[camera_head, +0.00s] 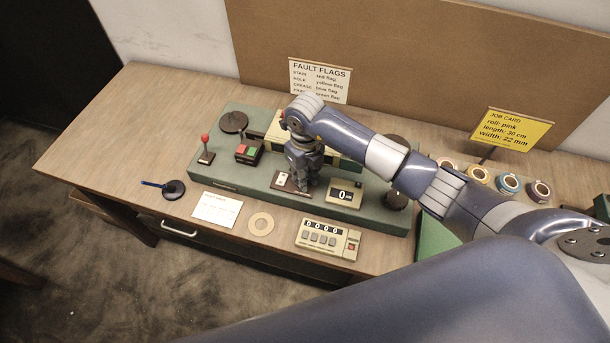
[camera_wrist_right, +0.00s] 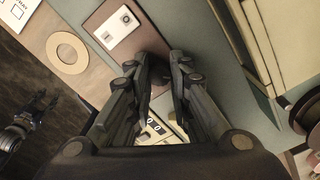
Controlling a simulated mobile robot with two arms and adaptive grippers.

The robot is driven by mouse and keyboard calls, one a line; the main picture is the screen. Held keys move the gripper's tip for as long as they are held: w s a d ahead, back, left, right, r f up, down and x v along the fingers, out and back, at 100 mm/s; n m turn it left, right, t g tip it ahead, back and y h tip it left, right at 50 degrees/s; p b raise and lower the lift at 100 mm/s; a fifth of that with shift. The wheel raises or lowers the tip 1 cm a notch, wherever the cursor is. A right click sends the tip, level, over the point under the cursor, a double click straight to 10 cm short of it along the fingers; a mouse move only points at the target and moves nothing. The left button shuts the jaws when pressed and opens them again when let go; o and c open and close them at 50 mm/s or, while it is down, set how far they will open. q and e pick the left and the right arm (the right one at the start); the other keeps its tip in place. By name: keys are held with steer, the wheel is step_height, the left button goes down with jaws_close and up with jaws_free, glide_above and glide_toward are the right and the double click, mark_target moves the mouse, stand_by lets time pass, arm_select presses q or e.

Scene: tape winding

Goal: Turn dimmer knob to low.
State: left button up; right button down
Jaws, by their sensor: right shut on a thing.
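The dimmer's brown plate (camera_head: 284,183), with a small white marked panel on it, lies on the green machine deck (camera_head: 240,188). The plate also shows in the right wrist view (camera_wrist_right: 100,22). My right gripper (camera_head: 302,186) points down over the right part of this plate. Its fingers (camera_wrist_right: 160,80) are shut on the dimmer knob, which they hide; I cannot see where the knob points. A dark jointed part at the left edge of the right wrist view looks like my left gripper (camera_wrist_right: 28,118); its jaws are unclear.
A small display (camera_head: 344,192) stands just right of the gripper. In front are a counter box (camera_head: 327,239), a tan ring (camera_head: 261,224) and a white card (camera_head: 217,208). A red-knobbed lever (camera_head: 205,150) and push buttons (camera_head: 248,152) stand left. Tape rolls (camera_head: 508,184) stand right.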

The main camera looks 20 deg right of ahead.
steer(key=shift+w+f+n+b, duration=0.1)
steer(key=shift+f+n+b, duration=0.05)
steer(key=shift+n+b, duration=0.8)
steer(key=n+b, duration=0.4)
steer(key=b, duration=0.2)
steer(key=shift+n, duration=0.25)
steer(key=shift+r+n+b, duration=0.2)
steer(key=shift+n+b, duration=1.1)
steer(key=shift+b, duration=0.15)
steer(key=c, duration=1.5)
jaws_free()
steer(key=shift+o, duration=0.4)
